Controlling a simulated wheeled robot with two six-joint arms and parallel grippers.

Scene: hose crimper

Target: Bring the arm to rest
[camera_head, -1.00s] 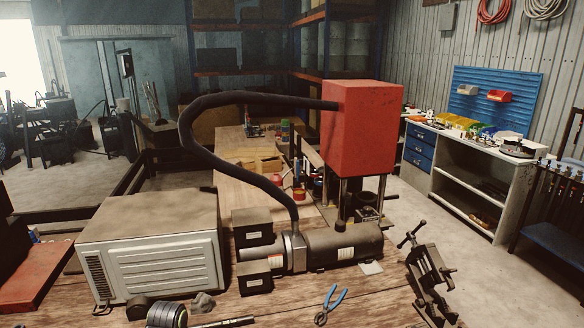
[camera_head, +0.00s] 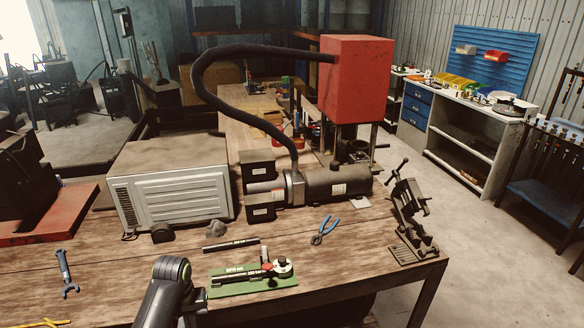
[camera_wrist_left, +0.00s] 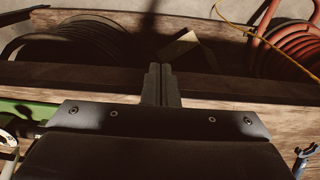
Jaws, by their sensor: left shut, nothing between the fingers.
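My left arm (camera_head: 167,292) comes up from the bottom of the head view, left of centre, beside a green plate (camera_head: 225,290) that carries a small device with a red part. The fingers of my left gripper are not clear in that view. In the left wrist view my left gripper (camera_wrist_left: 161,72) is shut, its fingers together with nothing between them. It appears over the wooden edge boards, apart from the hose coils below. My right gripper is not in view.
On the workbench (camera_head: 330,255) stand a grey metal box (camera_head: 175,195), a red box (camera_head: 357,85) with a black hose, and a vise (camera_head: 412,215). Blue pliers (camera_head: 324,230), a black rod (camera_head: 231,244) and a blue wrench (camera_head: 66,272) lie loose. A red hose coil (camera_wrist_left: 285,45) shows below.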

